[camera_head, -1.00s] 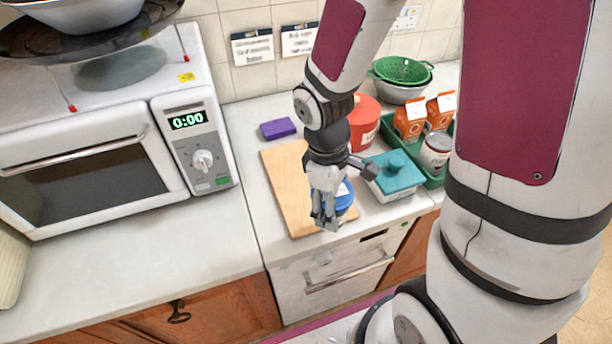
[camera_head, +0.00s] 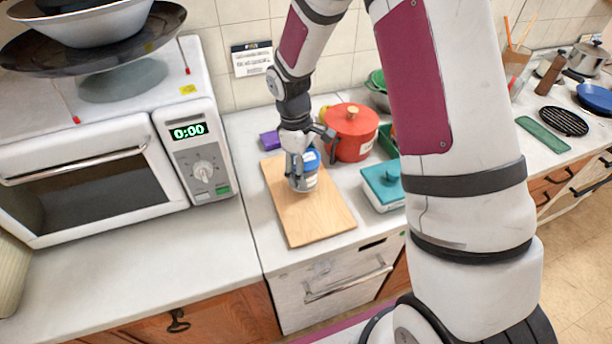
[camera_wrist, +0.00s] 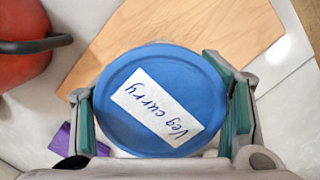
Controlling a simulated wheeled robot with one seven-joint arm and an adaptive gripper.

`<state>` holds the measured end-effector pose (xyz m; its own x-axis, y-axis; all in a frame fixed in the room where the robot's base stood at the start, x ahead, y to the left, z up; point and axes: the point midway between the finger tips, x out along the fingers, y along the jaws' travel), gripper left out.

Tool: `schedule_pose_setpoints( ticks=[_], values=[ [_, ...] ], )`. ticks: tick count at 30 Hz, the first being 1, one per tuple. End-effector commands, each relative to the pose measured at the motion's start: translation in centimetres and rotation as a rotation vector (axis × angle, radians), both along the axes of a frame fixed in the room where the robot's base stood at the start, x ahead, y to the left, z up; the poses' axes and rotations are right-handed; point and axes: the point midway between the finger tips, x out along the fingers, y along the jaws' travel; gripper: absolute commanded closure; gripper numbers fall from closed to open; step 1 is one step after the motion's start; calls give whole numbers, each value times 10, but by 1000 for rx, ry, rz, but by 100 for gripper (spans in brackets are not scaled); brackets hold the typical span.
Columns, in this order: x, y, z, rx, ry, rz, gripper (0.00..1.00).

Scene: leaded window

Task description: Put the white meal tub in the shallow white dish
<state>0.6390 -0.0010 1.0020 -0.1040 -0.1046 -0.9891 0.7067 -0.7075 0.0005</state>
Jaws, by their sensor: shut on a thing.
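The white meal tub (camera_head: 309,184) has a blue lid and is over the far part of the wooden board. My gripper (camera_head: 298,178) is shut around its sides. In the wrist view, the tub's round blue lid (camera_wrist: 165,72) carries a white "Veg curry" label and sits between the green pads of my gripper (camera_wrist: 165,112). I cannot tell whether the tub touches the board. A wide white bowl (camera_head: 92,28) stands in a dark pan on the microwave at the upper left; I cannot tell whether it is the shallow white dish. No other open white dish shows clearly.
The wooden board (camera_head: 318,222) is bare at its front. A red lidded pot (camera_head: 350,138) stands close right of the tub, and a teal-lidded dish (camera_head: 383,186) further right. A purple block (camera_head: 269,141) lies behind the board. The microwave (camera_head: 90,175) is left; counter before it is clear.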

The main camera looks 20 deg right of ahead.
Motion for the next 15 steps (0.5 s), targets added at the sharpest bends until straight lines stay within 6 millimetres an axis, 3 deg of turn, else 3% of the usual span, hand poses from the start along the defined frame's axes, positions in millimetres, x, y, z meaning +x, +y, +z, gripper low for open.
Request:
schedule_pose_setpoints(
  ticks=[6,15],
  values=[
    [-3,0,-22,0,3,1,79],
    [-2,0,-25,0,1,0,79]
  ],
)
